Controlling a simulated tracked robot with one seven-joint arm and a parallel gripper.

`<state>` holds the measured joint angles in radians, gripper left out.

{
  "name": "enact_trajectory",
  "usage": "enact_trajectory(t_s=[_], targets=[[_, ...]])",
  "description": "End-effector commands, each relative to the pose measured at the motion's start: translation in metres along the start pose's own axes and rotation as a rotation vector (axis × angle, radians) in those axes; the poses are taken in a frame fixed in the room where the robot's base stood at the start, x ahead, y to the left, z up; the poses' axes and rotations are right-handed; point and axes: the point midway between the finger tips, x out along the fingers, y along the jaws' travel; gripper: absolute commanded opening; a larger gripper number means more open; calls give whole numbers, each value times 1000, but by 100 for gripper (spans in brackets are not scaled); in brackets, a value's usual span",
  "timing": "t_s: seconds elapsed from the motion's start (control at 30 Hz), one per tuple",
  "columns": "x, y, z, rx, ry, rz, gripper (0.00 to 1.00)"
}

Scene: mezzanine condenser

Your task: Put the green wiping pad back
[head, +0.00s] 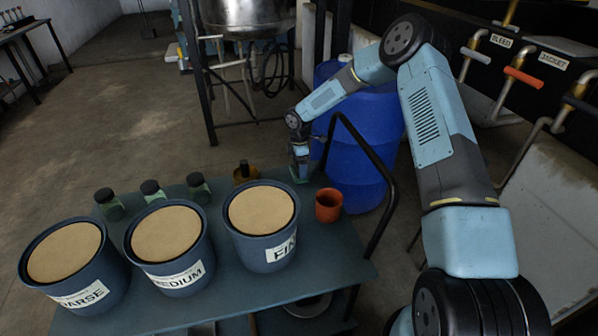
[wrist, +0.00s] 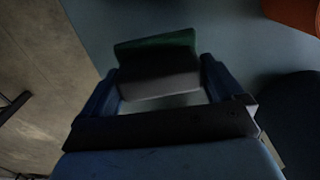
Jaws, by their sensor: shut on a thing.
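My gripper (head: 300,174) is at the back edge of the blue-grey bench top (head: 345,258), behind the FINE bucket and left of the orange cup. In the wrist view my gripper (wrist: 158,76) has its two blue fingers on either side of the green wiping pad (wrist: 156,43) and is shut on it. The pad has a green strip along its far side and a dark grey body. In the head view the pad is small and mostly hidden by the gripper. I cannot tell whether it touches the bench.
Buckets labelled COARSE (head: 75,292), MEDIUM (head: 172,277) and FINE (head: 262,252) fill the bench front. Dark-lidded jars (head: 152,191) and an amber bottle (head: 245,174) stand behind. The orange cup (head: 328,207), a black rail (head: 378,180) and a blue drum (head: 352,165) are right of my gripper.

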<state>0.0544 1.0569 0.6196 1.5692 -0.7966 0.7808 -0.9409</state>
Motion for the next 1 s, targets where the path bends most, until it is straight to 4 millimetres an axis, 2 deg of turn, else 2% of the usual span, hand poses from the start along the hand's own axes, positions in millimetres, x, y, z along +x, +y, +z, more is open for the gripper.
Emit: enact_trajectory(t_s=[0.3,0.5,0.53,0.6,0.83,1.0], targets=[[34,3,2,0,-1,-1,50],[35,3,2,1,-1,0,50],[35,3,2,1,-1,0,96],[35,3,2,1,0,0,100],[34,3,2,1,-1,0,100],[18,4,3,2,-1,1,100]])
